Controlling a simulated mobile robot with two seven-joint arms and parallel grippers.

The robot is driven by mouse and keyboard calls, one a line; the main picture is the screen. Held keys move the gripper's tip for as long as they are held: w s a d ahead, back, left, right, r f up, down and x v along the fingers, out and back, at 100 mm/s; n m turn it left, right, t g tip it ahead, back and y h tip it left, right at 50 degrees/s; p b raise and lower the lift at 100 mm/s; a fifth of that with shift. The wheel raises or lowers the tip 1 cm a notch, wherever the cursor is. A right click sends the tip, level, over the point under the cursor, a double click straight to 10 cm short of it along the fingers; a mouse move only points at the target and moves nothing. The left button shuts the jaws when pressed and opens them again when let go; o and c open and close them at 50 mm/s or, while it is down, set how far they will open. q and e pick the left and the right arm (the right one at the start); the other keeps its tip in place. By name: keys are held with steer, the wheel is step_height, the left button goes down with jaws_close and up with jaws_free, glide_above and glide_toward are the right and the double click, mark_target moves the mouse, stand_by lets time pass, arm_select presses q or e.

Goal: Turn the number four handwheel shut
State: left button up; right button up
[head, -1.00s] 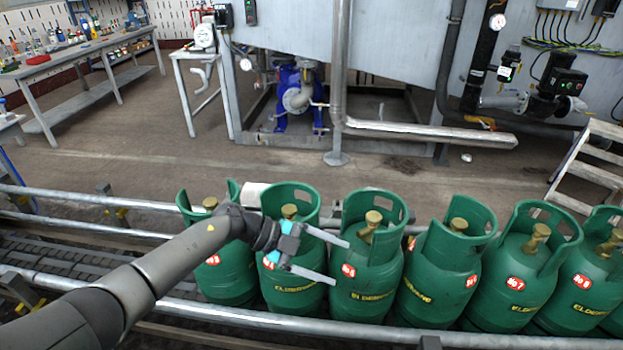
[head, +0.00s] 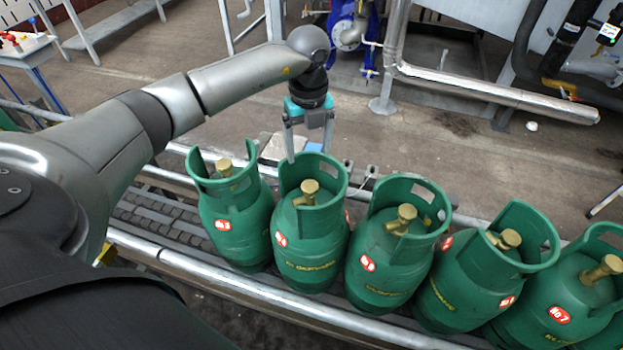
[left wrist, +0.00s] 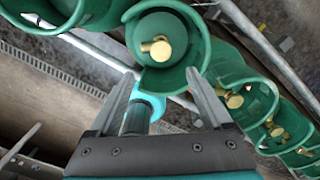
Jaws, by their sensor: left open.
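The number four cylinder (head: 310,250) is taken to be the second green one from the left; its red label is hard to read. Its brass handwheel (head: 308,192) stands inside the open collar. My left gripper (head: 309,156) is open, empty and pointing down, with its fingertips near the back of this collar. In the left wrist view, the open fingers (left wrist: 162,76) frame the near side of a green collar (left wrist: 193,30), with a brass handwheel (left wrist: 157,48) beyond the tips. Contact with the collar cannot be told. My right gripper is out of view.
The number three cylinder (head: 235,225) stands close on the left and number five (head: 385,265) close on the right, with more beyond. A front rail (head: 260,298) and a back rail (head: 180,150) border the conveyor.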

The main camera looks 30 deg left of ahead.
mark_target(310, 186)
arm_select(q)
step_height(310, 186, down, 10)
steer(key=shift+f+b, duration=0.1)
steer(key=shift+b, duration=0.85)
steer(key=shift+f, duration=0.5)
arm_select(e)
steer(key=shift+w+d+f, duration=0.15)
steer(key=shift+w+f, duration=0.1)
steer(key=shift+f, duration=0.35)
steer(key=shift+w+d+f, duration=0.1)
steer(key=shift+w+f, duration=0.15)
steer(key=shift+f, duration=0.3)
arm_select(q)
jaws_close()
